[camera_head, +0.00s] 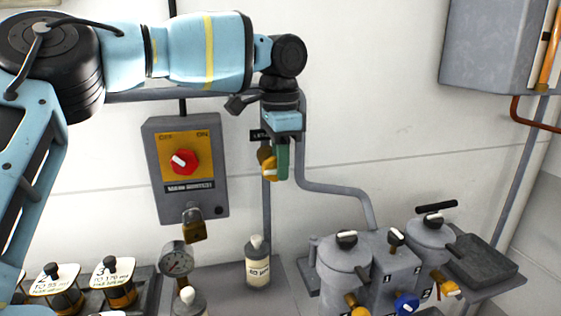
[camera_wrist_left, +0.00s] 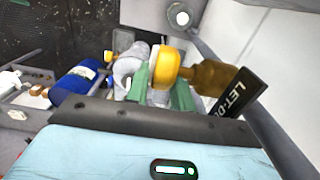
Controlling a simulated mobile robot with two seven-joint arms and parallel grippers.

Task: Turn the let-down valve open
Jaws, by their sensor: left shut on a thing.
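The let-down valve has a round yellow knob (camera_head: 269,169) on a brass body and sits on a grey vertical pipe in the head view. In the left wrist view the knob (camera_wrist_left: 170,62), the brass body (camera_wrist_left: 215,78) and a black label (camera_wrist_left: 238,93) beginning "LET-D" show close up. My left gripper (camera_head: 282,160) reaches down at the valve, its green fingers shut on the knob. The fingers hide part of the knob and the label in the head view. My right gripper is in neither view.
A grey switch box (camera_head: 157,205) with a red knob (camera_head: 184,162) is on the wall to the left. A padlock (camera_head: 194,226), gauge (camera_head: 177,260) and bottle (camera_head: 258,265) are below. Grey pots (camera_head: 342,277) stand at lower right. The wall right of the valve is mostly clear.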

